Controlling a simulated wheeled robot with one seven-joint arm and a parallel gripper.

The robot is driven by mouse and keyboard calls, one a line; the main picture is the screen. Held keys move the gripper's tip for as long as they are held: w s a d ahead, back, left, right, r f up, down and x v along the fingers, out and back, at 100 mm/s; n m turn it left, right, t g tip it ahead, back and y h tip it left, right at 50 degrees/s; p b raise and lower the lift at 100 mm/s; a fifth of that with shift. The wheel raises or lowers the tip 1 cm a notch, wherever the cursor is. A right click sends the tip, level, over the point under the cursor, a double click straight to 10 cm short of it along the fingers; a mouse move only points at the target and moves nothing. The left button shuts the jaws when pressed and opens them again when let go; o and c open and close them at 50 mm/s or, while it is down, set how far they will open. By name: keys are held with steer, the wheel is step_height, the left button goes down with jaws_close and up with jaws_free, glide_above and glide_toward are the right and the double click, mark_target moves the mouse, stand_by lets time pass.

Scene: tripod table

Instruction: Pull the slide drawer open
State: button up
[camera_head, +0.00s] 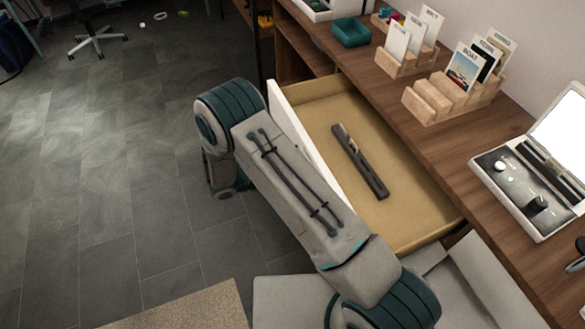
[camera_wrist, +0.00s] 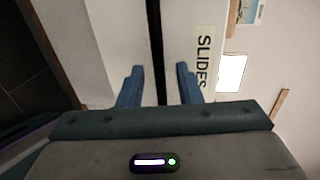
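A drawer (camera_head: 395,150) stands open from the wooden desk, with a white front and a tan inside. A long dark strip-like holder (camera_head: 358,160) lies in it. In the wrist view, a white panel (camera_wrist: 190,25) carries a label reading SLIDES (camera_wrist: 203,58). A dark vertical band, a gap or a bar, runs beside that panel; I cannot tell which. My gripper (camera_wrist: 160,70) is open, its two blue fingers on either side of this band. In the head view my arm hides the gripper and most of the drawer's outer face.
The desk top (camera_head: 405,110) holds wooden card racks (camera_head: 455,97), a teal tray (camera_head: 351,32) and an open white case (camera_head: 530,195). Open shelves (camera_head: 300,60) lie past the drawer. The grey tiled floor (camera_head: 110,170) at left is largely clear. A beige mat (camera_head: 190,310) lies at the bottom.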

steer(key=v, duration=1.3)
steer(key=shift+a+b, duration=0.3)
steer(key=shift+b, duration=0.1)
steer(key=shift+s, duration=0.2)
